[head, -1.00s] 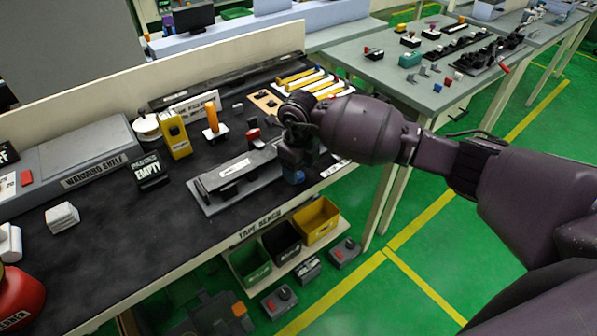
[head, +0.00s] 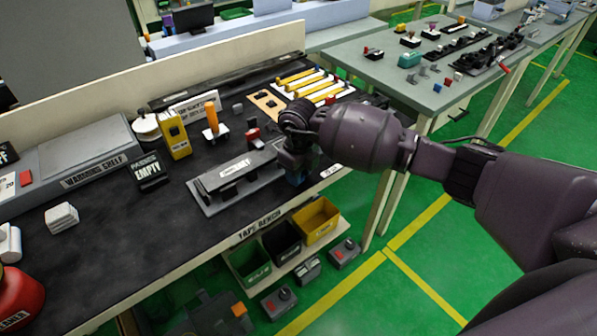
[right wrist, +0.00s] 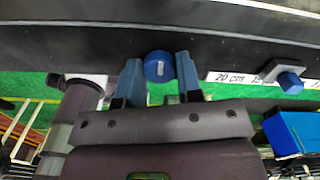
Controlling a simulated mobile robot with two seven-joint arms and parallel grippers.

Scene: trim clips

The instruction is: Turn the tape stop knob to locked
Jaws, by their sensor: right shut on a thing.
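The blue round knob (right wrist: 159,66) with a short white mark is on the dark front face of the bench in the right wrist view. My right gripper (right wrist: 159,80) is shut on it, with one blue finger on each side. The mark points roughly along the gripper's reach; I cannot read a locked position. In the head view my right gripper (head: 296,178) is at the bench's front edge, beside the right end of the grey tape fixture (head: 238,180), and hides the knob. My left gripper is not in view.
A white "20 cm" strip (right wrist: 232,77) and a second small blue part on a grey bracket (right wrist: 290,82) are right of the knob. Green, black and yellow bins (head: 317,218) stand below the bench edge. A red-topped part (head: 253,134) stands behind the fixture.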

